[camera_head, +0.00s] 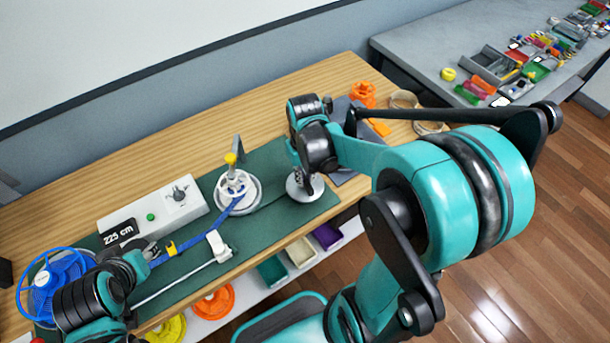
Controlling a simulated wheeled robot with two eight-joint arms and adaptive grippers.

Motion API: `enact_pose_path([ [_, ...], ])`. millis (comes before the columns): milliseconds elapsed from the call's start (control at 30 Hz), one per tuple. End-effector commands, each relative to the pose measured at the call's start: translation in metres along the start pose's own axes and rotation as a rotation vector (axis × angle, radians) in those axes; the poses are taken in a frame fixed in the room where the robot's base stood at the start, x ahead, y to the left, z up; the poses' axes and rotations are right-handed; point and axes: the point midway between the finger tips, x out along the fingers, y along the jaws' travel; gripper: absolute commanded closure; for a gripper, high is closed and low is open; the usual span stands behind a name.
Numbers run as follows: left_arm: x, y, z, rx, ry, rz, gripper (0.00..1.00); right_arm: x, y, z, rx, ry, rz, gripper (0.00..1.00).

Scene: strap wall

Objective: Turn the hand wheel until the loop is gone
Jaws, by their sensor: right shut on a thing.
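The grey hand wheel (314,190) is a round disc on the green mat, right of the strap drum. My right gripper (300,178) comes down over it and is shut on it; my arm hides much of the grip. A white round drum (250,196) with a yellow-topped post stands left of the wheel. The blue strap (205,228) runs from this drum down-left toward a blue spoked reel (62,275). No clear loop in the strap can be made out. My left gripper (150,252) is beside the strap near a yellow clip (171,248); its jaws are unclear.
A white guide (218,246) and rod lie in front. Orange parts (363,94) and rings lie at the right end. Coloured bins are below the bench.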

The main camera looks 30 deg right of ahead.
Motion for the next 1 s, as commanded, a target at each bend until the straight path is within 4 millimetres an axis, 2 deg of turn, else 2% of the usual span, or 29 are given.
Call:
enact_pose_path([
  [500, -0.0043, 0.0000, -0.0030, 0.000, 0.000, 0.000, 0.60, -0.0002, -0.0001, 0.0001, 0.390, 0.000, 0.000, 1.00],
  [733, -0.0050, 0.0000, -0.0036, 0.000, 0.000, 0.000, 0.60, 0.0000, -0.0001, 0.0002, 0.497, 0.000, 0.000, 1.00],
  [1000, -0.0053, 0.0000, -0.0038, 0.000, 0.000, 0.000, 0.60, 0.0002, -0.0001, 0.0003, 0.544, 0.000, 0.000, 1.00],
])
